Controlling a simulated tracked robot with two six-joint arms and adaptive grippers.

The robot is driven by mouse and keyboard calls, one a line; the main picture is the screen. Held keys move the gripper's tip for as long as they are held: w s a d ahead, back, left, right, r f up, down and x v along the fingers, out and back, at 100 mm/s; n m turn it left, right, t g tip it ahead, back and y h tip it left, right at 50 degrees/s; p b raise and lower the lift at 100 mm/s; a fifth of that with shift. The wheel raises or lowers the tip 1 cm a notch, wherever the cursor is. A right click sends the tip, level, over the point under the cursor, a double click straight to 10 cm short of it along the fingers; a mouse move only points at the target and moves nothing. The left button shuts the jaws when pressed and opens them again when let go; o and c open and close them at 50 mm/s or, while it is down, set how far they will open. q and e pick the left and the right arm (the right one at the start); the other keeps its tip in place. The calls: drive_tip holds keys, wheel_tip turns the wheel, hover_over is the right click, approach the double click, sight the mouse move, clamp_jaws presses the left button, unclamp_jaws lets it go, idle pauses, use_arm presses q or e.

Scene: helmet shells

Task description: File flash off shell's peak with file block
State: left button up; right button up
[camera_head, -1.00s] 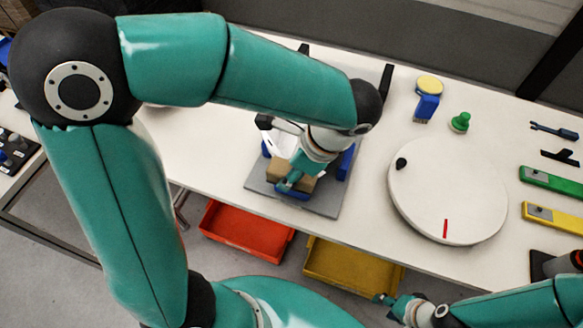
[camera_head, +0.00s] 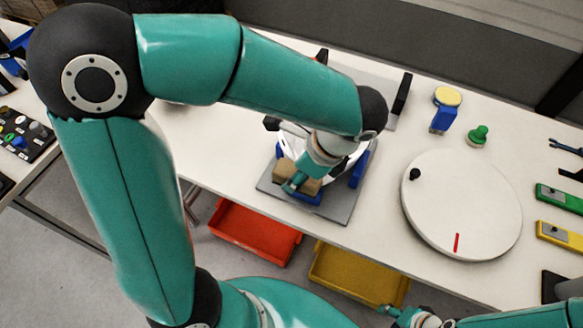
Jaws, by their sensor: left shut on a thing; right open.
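A white helmet shell (camera_head: 294,147) sits in a blue cradle (camera_head: 361,166) on a grey plate (camera_head: 342,207). My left arm and wrist hide much of the shell. My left gripper (camera_head: 300,182) is shut on a tan file block (camera_head: 311,187) at the shell's near edge. I cannot tell whether the block touches the peak, and no flash can be made out. My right gripper (camera_head: 390,311) is open and empty, low at the bottom edge, in front of the table.
A round white turntable (camera_head: 462,205) with a black knob and red mark stands right of the plate. Behind it are a blue brush with a yellow top (camera_head: 444,108) and a green knob (camera_head: 478,135). Red (camera_head: 254,232) and yellow (camera_head: 357,276) bins sit below the table's front edge.

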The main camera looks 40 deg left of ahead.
use_arm(q)
drive_tip(key=shift+d, duration=0.1)
wheel_tip(320, 180, up, 8)
drive_tip(key=p, duration=0.7)
idle(0.7)
